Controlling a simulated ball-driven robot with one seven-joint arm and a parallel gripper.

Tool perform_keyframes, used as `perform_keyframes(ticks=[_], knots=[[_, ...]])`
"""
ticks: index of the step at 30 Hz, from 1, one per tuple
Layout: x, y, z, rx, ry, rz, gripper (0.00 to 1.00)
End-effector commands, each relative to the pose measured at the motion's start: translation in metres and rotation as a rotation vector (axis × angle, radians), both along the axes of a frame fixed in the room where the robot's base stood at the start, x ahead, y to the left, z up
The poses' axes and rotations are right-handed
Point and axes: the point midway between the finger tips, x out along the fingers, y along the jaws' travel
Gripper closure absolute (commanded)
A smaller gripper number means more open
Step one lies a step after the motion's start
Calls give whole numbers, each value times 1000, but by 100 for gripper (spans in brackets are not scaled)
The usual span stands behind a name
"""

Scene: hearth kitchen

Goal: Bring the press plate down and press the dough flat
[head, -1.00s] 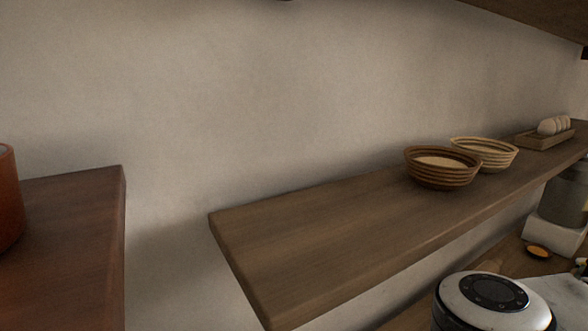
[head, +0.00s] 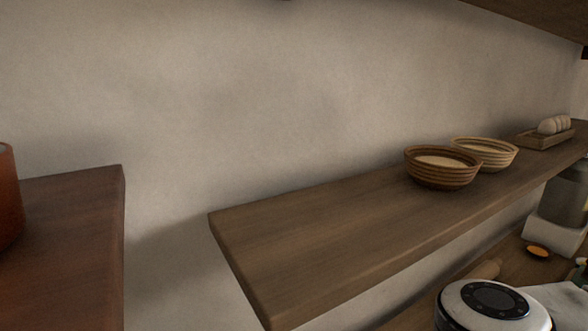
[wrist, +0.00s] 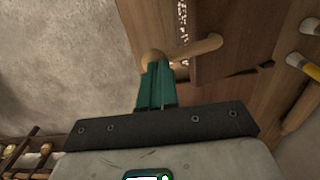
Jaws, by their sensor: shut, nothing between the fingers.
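In the wrist view my gripper (wrist: 156,74) has its green fingers together, with nothing seen between them. A pale wooden bar with a rounded end (wrist: 196,48) lies just beyond the fingertips, beside a dark wooden block (wrist: 236,48). The fingertips overlap the bar's rounded end in the picture; I cannot tell whether they touch it. The bar and block may be parts of the press, but I cannot be sure. I cannot make out the press plate or the dough in either view.
The head view shows a wooden shelf (head: 300,246) with a dark basket (head: 440,178), a lighter basket (head: 497,160) and an egg tray (head: 535,140). A dark wooden surface (head: 75,255) bears an orange pot (head: 8,200).

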Motion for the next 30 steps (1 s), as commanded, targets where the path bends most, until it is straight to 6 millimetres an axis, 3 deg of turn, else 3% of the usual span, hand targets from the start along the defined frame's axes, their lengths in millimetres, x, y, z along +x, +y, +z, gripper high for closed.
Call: perform_keyframes(ticks=[30], knots=[[-5, -2, -9, 0, 1, -1, 100]])
